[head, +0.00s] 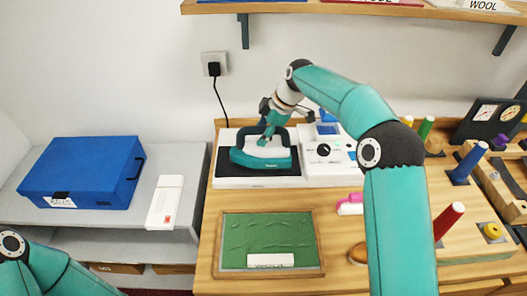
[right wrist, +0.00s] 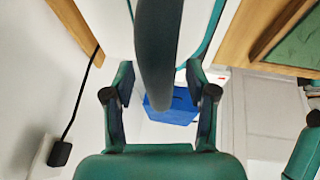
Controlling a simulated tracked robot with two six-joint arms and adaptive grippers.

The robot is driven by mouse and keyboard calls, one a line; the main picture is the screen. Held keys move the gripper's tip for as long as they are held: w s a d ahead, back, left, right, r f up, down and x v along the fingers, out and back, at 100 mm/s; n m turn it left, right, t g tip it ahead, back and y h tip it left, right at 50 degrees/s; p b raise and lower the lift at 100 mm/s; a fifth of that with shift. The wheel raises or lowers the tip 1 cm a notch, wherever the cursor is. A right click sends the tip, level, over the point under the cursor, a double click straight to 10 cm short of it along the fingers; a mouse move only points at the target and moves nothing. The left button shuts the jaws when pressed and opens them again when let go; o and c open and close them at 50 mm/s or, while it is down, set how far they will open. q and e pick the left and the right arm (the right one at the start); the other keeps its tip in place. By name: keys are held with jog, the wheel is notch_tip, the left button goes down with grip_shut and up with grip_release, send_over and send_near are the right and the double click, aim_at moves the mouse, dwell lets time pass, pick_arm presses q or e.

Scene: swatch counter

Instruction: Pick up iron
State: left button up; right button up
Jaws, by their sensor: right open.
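The teal and white iron (head: 278,161) rests on a dark pad on its white base (head: 230,181), at the back of the wooden counter in the head view. My right gripper (head: 266,136) is at the top of the iron, by its handle. In the right wrist view the dark handle (right wrist: 158,45) runs between the two fingers of the right gripper (right wrist: 160,78). The fingers are open, with a gap on both sides of the handle. Only part of my left arm shows at the lower left, and its gripper is out of view.
A white control unit with a dial (head: 338,156) stands right of the iron. A green swatch board (head: 270,233) lies in front. Thread spools, including a red one (head: 449,218), stand at the right. A blue case (head: 85,170) sits on the grey table at left.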

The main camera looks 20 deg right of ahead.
grip_shut()
jog(key=shift+w+r, duration=0.1)
jog(key=shift+r, duration=0.05)
jog(key=shift+r, duration=0.1)
